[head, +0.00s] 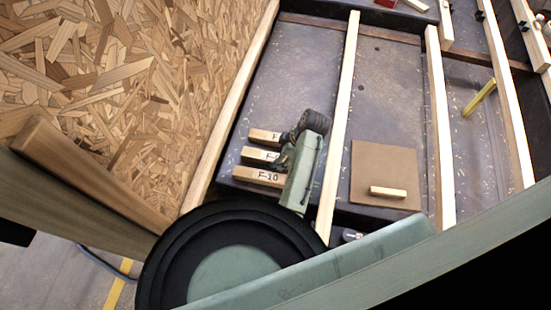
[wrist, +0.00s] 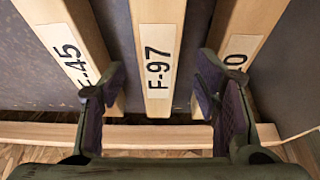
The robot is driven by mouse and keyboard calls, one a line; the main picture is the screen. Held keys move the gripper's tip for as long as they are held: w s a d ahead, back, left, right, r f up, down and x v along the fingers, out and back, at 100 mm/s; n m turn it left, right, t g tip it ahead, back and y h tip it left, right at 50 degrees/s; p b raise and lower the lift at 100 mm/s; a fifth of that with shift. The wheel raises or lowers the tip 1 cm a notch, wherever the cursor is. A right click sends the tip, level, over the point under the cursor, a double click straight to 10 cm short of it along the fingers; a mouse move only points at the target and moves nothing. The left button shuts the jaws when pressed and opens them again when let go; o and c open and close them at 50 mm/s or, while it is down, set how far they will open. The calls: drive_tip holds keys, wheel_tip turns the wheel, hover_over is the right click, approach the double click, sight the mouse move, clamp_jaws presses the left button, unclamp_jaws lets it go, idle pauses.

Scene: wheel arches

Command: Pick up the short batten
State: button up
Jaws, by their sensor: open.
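A short pale batten (head: 388,191) lies on a square brown board (head: 370,160) to the right of my arm in the head view. Three labelled wooden pieces lie side by side left of my gripper; the nearest reads F-10 (head: 258,178). In the wrist view they are the F-45 piece (wrist: 65,35), the F-97 piece (wrist: 159,40) and a piece whose label ends in 0 (wrist: 243,35). My gripper (wrist: 160,85) is open, its fingers on either side of the F-97 piece's end, with nothing held. Its fingers are partly hidden in the head view (head: 284,158).
Long pale strips cross the dark panel, one (head: 338,125) just right of my arm and another (head: 440,130) beyond the brown board. A yellow piece (head: 479,97) lies farther right. A chipboard sheet (head: 90,90) fills the left. Dark panel is bare above the labelled pieces.

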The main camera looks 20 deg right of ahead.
drive_tip(key=shift+x, duration=1.5)
drive_tip(key=shift+w, duration=0.1)
drive_tip(key=shift+c, duration=0.2)
drive_tip(key=shift+r, duration=0.1)
clamp_jaws()
